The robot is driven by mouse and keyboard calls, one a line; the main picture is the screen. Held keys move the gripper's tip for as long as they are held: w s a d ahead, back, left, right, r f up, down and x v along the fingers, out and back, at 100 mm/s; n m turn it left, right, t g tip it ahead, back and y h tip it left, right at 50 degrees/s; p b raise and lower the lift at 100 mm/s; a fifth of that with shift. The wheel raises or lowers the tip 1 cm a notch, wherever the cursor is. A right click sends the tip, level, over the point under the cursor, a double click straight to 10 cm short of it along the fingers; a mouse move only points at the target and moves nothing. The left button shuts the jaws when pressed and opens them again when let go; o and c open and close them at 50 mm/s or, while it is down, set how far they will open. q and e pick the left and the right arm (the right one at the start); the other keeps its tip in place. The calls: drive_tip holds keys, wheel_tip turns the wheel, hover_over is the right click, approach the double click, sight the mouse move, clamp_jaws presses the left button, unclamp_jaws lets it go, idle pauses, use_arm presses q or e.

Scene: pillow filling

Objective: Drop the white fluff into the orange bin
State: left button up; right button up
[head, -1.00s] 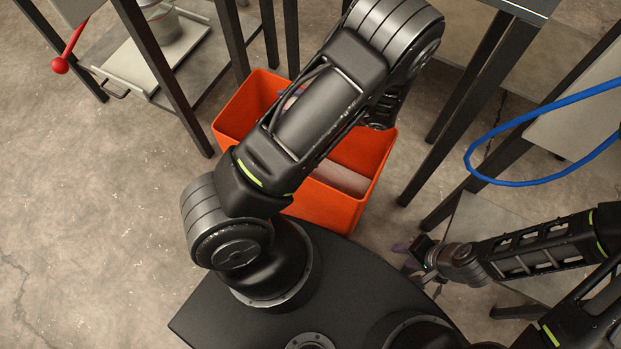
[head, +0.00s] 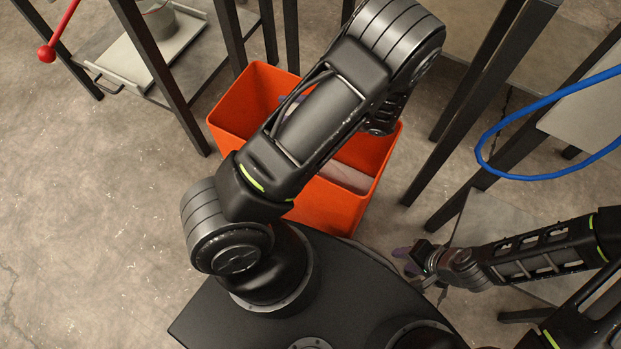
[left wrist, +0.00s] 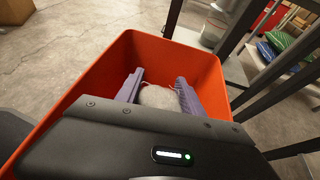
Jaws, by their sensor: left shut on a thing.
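The orange bin (head: 325,205) stands on the floor in front of my base. It also fills the middle of the left wrist view (left wrist: 200,65). My left gripper (left wrist: 158,88) has its purple fingers on either side of the white fluff (left wrist: 160,97) and is shut on it, within the bin's rim outline. In the head view my left arm hides most of this gripper; a bit of purple finger (head: 289,103) shows inside the bin outline. A pale patch (head: 345,177) shows in the bin; I cannot tell what it is. My right gripper (head: 408,260) looks open and empty, right of the bin.
Dark table legs (head: 160,85) stand close left of the bin, and more legs (head: 480,80) stand to its right. A blue hose loop (head: 540,118) hangs at the right. A red ball-ended handle (head: 46,53) is at the upper left. The floor at left is clear.

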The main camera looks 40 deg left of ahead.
use_arm(q)
drive_tip(key=o, duration=1.4)
drive_tip(key=p+v, duration=0.1)
drive_tip(key=v, duration=0.6)
drive_tip(key=shift+d, duration=0.35)
drive_tip(key=shift+w, duration=0.1)
